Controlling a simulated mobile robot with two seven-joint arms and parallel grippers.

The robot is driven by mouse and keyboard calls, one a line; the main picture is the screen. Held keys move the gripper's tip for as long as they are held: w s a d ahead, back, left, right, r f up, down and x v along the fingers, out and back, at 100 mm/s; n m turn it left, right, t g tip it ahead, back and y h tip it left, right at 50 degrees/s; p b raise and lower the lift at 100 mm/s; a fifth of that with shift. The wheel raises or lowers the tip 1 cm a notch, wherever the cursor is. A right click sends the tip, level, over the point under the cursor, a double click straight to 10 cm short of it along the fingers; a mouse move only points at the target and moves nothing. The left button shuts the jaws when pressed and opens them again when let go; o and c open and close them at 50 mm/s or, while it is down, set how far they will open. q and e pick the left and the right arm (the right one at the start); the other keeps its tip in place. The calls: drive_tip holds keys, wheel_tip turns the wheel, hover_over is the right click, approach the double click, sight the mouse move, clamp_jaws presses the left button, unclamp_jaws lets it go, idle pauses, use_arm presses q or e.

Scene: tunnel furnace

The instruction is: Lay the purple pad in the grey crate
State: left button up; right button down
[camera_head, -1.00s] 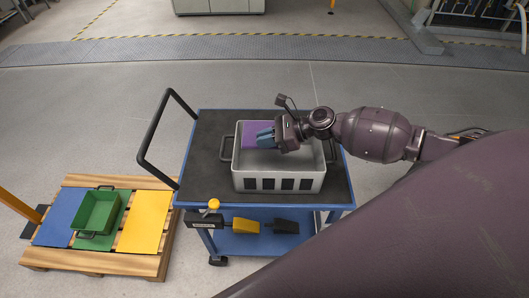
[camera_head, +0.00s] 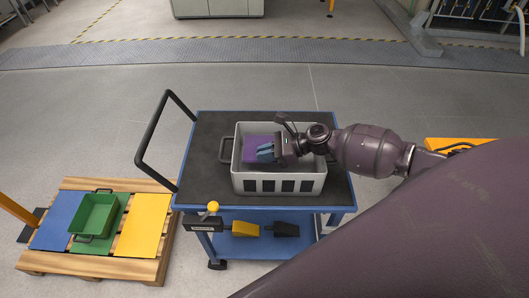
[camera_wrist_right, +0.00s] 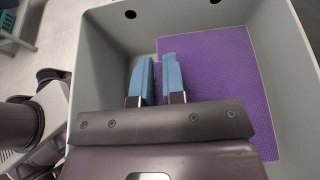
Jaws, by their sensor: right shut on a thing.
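The purple pad (camera_head: 257,142) is inside the grey crate (camera_head: 277,185), towards its back left. In the right wrist view the pad (camera_wrist_right: 215,85) is a broad flat sheet within the crate walls (camera_wrist_right: 105,50). My right gripper (camera_head: 265,152) reaches into the crate from the right. Its blue fingers (camera_wrist_right: 157,65) are shut on the pad near one edge. I cannot tell whether the pad touches the crate floor. My left gripper is not in view.
The crate stands on a blue cart with a dark top (camera_head: 212,135) and a black handle (camera_head: 147,133). A pallet (camera_head: 90,262) at the left bears a green bin (camera_head: 95,215) on coloured panels. Yellow and black pieces lie on the cart's lower shelf (camera_head: 250,245).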

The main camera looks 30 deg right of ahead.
drive_tip(key=shift+f, duration=0.45)
drive_tip(key=c, duration=1.2)
unclamp_jaws()
drive_tip(key=shift+r, duration=0.15)
drive_tip(key=shift+r, duration=0.35)
drive_tip(key=shift+s+d+r, duration=0.1)
drive_tip(key=shift+d+r, duration=0.1)
drive_tip(key=shift+r, duration=0.05)
drive_tip(key=v, duration=1.1)
drive_tip(key=shift+d+r, duration=0.15)
drive_tip(key=shift+d, duration=0.05)
drive_tip(key=shift+s, duration=0.15)
